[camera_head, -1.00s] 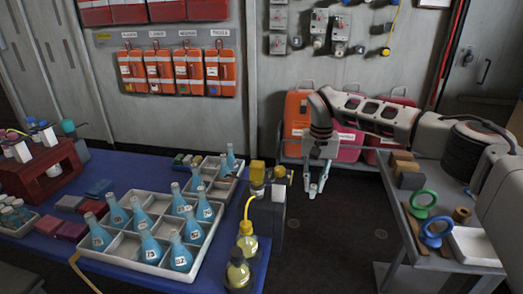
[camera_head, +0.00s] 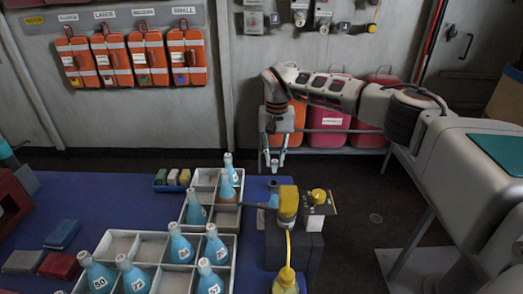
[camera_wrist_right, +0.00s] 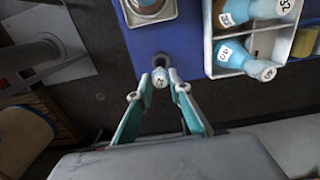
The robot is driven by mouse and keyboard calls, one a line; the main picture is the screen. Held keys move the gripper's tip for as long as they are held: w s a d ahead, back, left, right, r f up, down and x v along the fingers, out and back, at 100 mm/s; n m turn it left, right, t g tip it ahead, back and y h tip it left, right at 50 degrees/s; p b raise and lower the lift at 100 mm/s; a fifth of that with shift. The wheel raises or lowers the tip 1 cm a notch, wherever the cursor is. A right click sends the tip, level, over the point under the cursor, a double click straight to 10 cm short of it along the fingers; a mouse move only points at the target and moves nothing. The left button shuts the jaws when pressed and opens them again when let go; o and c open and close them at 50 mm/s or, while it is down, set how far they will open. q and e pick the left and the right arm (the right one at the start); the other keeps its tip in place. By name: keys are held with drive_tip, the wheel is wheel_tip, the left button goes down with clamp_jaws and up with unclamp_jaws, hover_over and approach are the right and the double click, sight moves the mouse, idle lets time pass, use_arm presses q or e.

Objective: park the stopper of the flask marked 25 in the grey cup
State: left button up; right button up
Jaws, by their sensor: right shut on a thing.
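My right gripper (camera_head: 275,166) hangs at the far edge of the blue table. In the right wrist view its fingers (camera_wrist_right: 160,82) are shut on a small pale stopper (camera_wrist_right: 160,77) with a mark on top, hard to read. The grey cup (camera_wrist_right: 159,59) stands on the table just beyond the stopper, partly hidden by it; it also shows in the head view (camera_head: 272,185). I cannot tell whether the stopper touches it. The flask marked 25 (camera_wrist_right: 285,6) is in the small tray, with a brownish end and no stopper seen on it.
The small pale tray (camera_head: 204,178) with blue flasks stands left of the cup. A yellow-topped device (camera_head: 288,203) stands nearer me. A larger flask tray (camera_head: 119,244) is at the front. Dark floor lies beyond the table edge.

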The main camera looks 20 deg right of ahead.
sight(274, 169)
drive_tip(key=shift+w, duration=0.2)
drive_tip(key=shift+s+f+b, duration=0.15)
drive_tip(key=shift+f+b, duration=0.2)
drive_tip(key=shift+f, duration=0.2)
drive_tip(key=shift+f+b, duration=0.4)
drive_tip(key=shift+f, duration=0.5)
drive_tip(key=shift+f+b, duration=0.3)
drive_tip(key=shift+f, duration=0.35)
drive_tip(key=shift+r, duration=0.15)
use_arm(q)
drive_tip(key=shift+w+a+f, duration=0.1)
drive_tip(key=shift+a+f, duration=0.1)
drive_tip(key=shift+f, duration=0.45)
drive_tip(key=shift+r, duration=0.15)
use_arm(e)
drive_tip(key=shift+a+f, duration=0.1)
drive_tip(key=shift+f, duration=0.25)
